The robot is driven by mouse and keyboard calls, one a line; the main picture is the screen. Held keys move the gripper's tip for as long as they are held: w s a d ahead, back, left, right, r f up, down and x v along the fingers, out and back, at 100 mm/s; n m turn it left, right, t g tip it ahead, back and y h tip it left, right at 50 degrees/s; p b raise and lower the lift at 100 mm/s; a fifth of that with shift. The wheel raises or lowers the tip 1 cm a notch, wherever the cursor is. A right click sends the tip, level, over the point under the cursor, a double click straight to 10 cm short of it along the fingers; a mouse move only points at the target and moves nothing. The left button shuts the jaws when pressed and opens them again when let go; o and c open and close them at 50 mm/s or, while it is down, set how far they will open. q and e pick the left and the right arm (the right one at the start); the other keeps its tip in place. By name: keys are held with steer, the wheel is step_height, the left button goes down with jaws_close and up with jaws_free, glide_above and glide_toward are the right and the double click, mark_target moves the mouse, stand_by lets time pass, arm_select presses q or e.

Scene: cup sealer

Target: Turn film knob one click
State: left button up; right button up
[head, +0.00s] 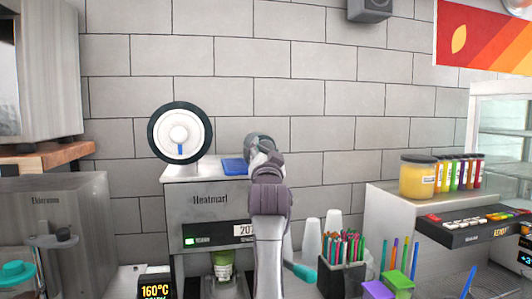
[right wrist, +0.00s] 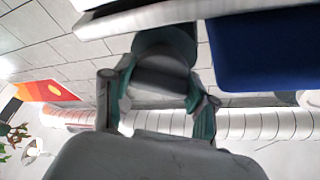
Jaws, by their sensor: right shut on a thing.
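The sealer, a grey box (head: 205,213) marked "Heatmarl", stands against the wall. On its top left is a film roll (head: 164,148) with a dark rim, white face and a blue mark below its hub. My right gripper (head: 262,145) is over the right end of the sealer top, beside a blue panel (head: 234,166). In the right wrist view the teal-padded fingers are shut on a dark rounded, knob-like thing (right wrist: 163,45) under a pale edge. The gripper hides that thing in the head view. My left gripper is not in view.
A sealed-looking green cup (head: 223,270) sits in the sealer's lower bay. A pen-filled holder (head: 342,275) and upturned white cups (head: 312,238) stand to the right of my arm. A counter with a yellow jar (head: 418,180) is farther right. A grey machine (head: 75,235) stands left.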

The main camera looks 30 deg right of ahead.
steer(key=o, duration=0.9)
steer(key=v, duration=0.7)
steer(key=shift+s+a+f, duration=0.1)
steer(key=shift+s+a, duration=0.05)
steer(key=shift+s, duration=0.05)
